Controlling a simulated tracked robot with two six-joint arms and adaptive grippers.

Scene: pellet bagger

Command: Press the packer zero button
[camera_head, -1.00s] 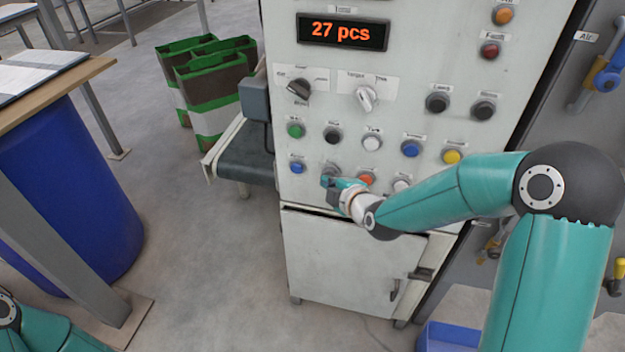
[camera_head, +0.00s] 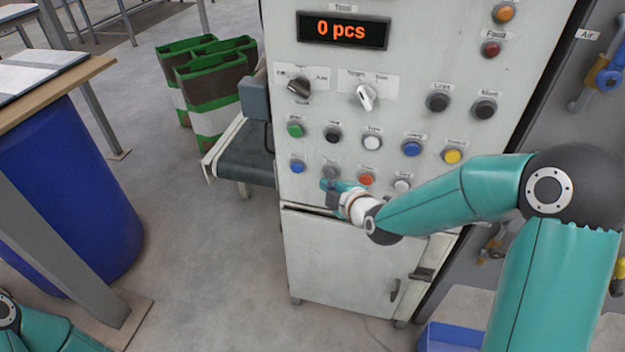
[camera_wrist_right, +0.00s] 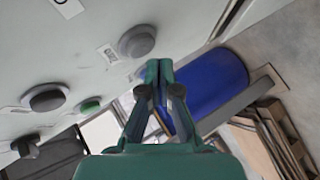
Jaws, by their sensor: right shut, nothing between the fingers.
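The packer's control panel (camera_head: 400,55) carries several buttons and two knobs. Its display (camera_head: 343,31) reads "0 pcs" in orange. My right gripper (camera_head: 329,185) is shut and empty in front of the lowest button row, at a grey button (camera_head: 331,172) between a blue and an orange-red one. In the right wrist view the shut fingertips (camera_wrist_right: 159,66) point close to a grey button (camera_wrist_right: 137,41); I cannot tell whether they touch it. The button labels are too small to read surely. My left gripper is out of view; only part of that arm shows at the lower left.
A conveyor (camera_head: 243,158) juts from the cabinet's left side, with green and brown bags (camera_head: 215,85) behind it. A blue barrel (camera_head: 65,190) stands under a wooden table at left. A blue bin (camera_head: 450,338) is on the floor below my right arm.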

